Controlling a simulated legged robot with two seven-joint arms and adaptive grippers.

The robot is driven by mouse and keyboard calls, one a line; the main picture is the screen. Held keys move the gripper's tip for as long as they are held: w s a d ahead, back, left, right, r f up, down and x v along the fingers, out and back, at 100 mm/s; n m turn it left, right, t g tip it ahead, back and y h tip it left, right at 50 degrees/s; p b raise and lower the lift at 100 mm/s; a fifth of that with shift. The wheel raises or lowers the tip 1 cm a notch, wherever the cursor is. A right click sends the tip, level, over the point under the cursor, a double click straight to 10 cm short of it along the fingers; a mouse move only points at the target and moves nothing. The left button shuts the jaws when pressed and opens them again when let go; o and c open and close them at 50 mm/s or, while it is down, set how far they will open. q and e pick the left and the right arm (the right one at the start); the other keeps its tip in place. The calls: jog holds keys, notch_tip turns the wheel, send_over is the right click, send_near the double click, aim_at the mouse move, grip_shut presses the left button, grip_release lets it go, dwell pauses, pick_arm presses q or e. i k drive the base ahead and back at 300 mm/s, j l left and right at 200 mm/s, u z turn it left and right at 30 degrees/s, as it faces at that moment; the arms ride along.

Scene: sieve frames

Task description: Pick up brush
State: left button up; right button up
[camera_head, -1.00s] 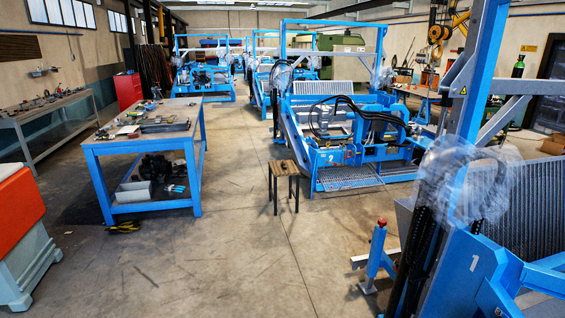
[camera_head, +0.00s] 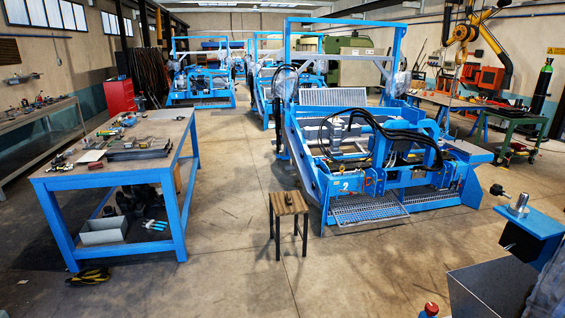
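I cannot make out a brush for certain. A small dark item (camera_head: 289,199) lies on top of the wooden stool (camera_head: 278,207), too small to identify. Small tools and parts (camera_head: 128,119) lie on the blue workbench (camera_head: 60,184) at the left, and I cannot tell whether a brush is among them. Neither of my grippers is in view.
A blue machine (camera_head: 385,190) stands behind the stool to the right. A black and yellow item (camera_head: 90,275) lies on the floor by the workbench. Blue and grey equipment (camera_head: 530,235) fills the lower right. The floor (camera_head: 225,265) between workbench and stool is clear.

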aim_at(288, 199)
jog(key=i, duration=2.3)
